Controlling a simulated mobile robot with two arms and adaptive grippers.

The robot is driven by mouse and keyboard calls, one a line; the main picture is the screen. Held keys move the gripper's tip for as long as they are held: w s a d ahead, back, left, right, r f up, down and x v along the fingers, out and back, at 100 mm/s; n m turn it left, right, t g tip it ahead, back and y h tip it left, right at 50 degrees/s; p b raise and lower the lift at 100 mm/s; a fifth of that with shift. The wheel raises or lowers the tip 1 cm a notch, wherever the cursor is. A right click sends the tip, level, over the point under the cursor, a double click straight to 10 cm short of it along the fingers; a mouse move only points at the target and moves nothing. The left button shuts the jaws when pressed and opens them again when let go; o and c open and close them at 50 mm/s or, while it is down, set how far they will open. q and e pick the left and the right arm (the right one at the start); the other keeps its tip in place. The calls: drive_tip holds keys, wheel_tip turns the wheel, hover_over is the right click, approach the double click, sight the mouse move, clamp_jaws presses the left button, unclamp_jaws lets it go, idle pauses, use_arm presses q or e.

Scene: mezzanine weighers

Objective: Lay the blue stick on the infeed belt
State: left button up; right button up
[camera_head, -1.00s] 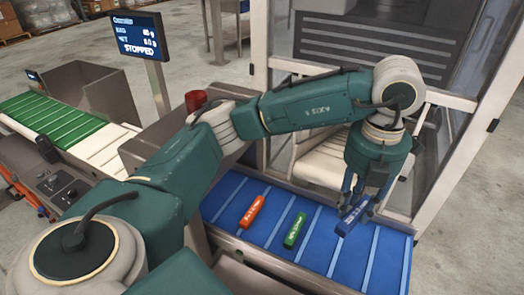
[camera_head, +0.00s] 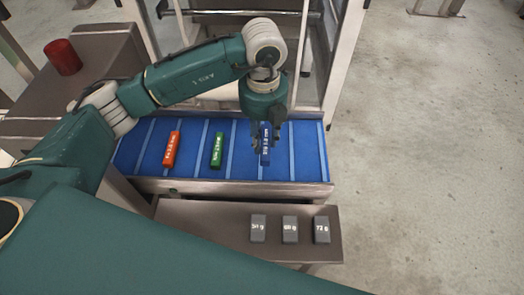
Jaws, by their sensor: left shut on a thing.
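The blue stick (camera_head: 265,148) has white lettering and stands out at the right part of the blue infeed belt (camera_head: 305,155). My left gripper (camera_head: 264,130) comes down from above and is shut on the far part of the blue stick. The near part of the stick shows below the fingers. I cannot tell whether the stick touches the belt or hangs just above it. My right gripper is out of view.
An orange-red stick (camera_head: 171,149) and a green stick (camera_head: 217,150) lie on the belt to the left. Grey labelled weights (camera_head: 289,229) stand on a shelf (camera_head: 200,222) in front. A red cylinder (camera_head: 63,57) is at upper left. Open floor (camera_head: 430,150) lies to the right.

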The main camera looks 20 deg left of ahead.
sight(263, 141)
use_arm(q)
wheel_tip(263, 141, down, 7)
drive_tip(key=shift+f+p, duration=0.15)
drive_tip(key=shift+p, duration=0.2)
drive_tip(key=shift+f, duration=0.2)
drive_tip(key=shift+f, duration=0.1)
drive_tip(key=o, duration=0.7)
drive_tip(key=shift+f, duration=0.1)
drive_tip(key=o, duration=0.5)
drive_tip(key=shift+r, duration=0.5)
wheel_tip(263, 141, up, 12)
drive_tip(key=shift+f+b, duration=0.25)
drive_tip(key=shift+b, duration=0.75)
